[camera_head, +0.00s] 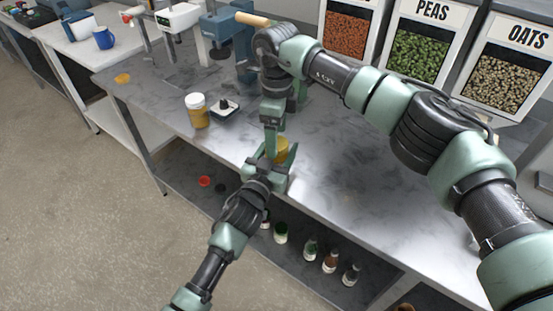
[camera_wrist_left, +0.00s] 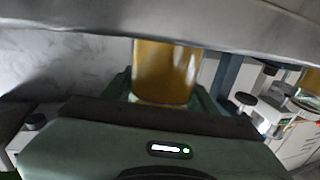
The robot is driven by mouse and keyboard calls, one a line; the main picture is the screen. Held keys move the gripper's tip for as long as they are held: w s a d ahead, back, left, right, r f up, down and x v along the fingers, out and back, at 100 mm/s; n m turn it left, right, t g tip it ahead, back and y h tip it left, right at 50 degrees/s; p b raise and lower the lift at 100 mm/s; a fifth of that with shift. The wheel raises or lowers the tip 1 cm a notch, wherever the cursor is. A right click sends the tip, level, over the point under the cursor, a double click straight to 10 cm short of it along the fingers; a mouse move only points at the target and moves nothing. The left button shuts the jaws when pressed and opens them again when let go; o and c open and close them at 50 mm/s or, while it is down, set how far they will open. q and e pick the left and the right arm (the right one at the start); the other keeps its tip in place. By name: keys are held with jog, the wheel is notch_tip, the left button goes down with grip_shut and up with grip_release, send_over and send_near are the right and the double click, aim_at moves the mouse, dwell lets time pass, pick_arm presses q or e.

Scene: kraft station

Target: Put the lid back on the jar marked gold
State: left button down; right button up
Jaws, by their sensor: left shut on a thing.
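My left gripper (camera_head: 272,160) comes in from the lower left and is shut on a gold-coloured jar (camera_head: 281,150) near the front edge of the table. In the left wrist view the amber jar (camera_wrist_left: 165,72) stands between the fingers, its far end hidden by a grey band. My right gripper (camera_head: 271,138) points down right beside that jar; its fingertips overlap my left gripper, so its opening and any lid in it are hidden. A flat yellow-orange disc (camera_head: 122,78), perhaps a lid, lies at the table's far left. I cannot read any marking.
A gold jar with a white lid (camera_head: 197,112) stands left on the grey table (camera_head: 345,178), next to a small dark device (camera_head: 225,107). A red disc (camera_head: 204,181) and several small bottles (camera_head: 311,249) are on the lower shelf. Bins stand behind. The table's right part is clear.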

pick_arm(q)
jog(key=shift+f, duration=0.1)
pick_arm(e)
notch_tip(320, 180, up, 11)
dwell(0.3)
pick_arm(q)
jog(key=shift+c, duration=1.9)
grip_release()
jog(key=v, duration=0.6)
jog(key=shift+s+a+b, duration=0.15)
jog(key=shift+s+b, duration=0.15)
jog(key=shift+b, duration=0.1)
jog(key=shift+s+a, duration=0.2)
jog(key=shift+s, duration=0.35)
pick_arm(e)
jog(key=shift+f, duration=0.5)
